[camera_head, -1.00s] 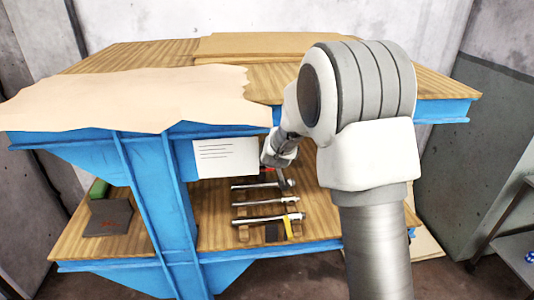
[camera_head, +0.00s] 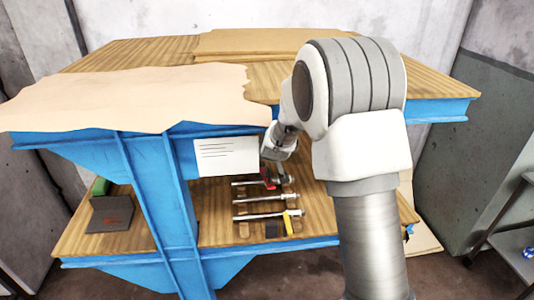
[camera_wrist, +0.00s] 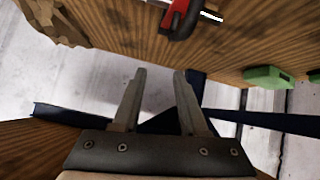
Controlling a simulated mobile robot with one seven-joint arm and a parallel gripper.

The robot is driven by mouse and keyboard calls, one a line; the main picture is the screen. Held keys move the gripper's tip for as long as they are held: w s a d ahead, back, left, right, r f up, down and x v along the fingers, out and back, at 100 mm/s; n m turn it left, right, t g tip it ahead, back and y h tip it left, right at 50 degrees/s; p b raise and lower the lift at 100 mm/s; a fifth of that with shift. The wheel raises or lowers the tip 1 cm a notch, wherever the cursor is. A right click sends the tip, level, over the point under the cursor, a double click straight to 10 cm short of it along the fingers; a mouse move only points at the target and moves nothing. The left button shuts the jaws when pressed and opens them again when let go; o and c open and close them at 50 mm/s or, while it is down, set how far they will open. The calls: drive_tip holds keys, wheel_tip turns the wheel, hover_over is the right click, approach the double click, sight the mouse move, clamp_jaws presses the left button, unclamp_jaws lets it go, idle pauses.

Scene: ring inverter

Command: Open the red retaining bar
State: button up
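The red retaining bar (camera_head: 268,178) shows as a small red piece at the back of the tool rack on the lower shelf, in the head view. In the wrist view a red part (camera_wrist: 182,14) with a dark piece beside it is cut off by the top edge. My gripper (camera_wrist: 160,73) is open and empty, with its two fingers apart and pointing toward the red part, short of it. In the head view my wrist is under the tabletop edge, just above the rack, and my fingers are hard to make out.
Several metal-handled tools (camera_head: 268,199) lie in a row on the wooden lower shelf (camera_head: 215,220). A white label sheet (camera_head: 226,156) hangs left of my wrist. A green block (camera_wrist: 268,77) is at right in the wrist view.

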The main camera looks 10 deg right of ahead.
drive_tip(key=shift+s+r, duration=0.35)
drive_tip(key=v, duration=0.4)
drive_tip(key=shift+a, duration=0.1)
drive_tip(key=s, duration=1.2)
drive_tip(key=shift+b, duration=0.35)
drive_tip(key=shift+s+r, duration=0.1)
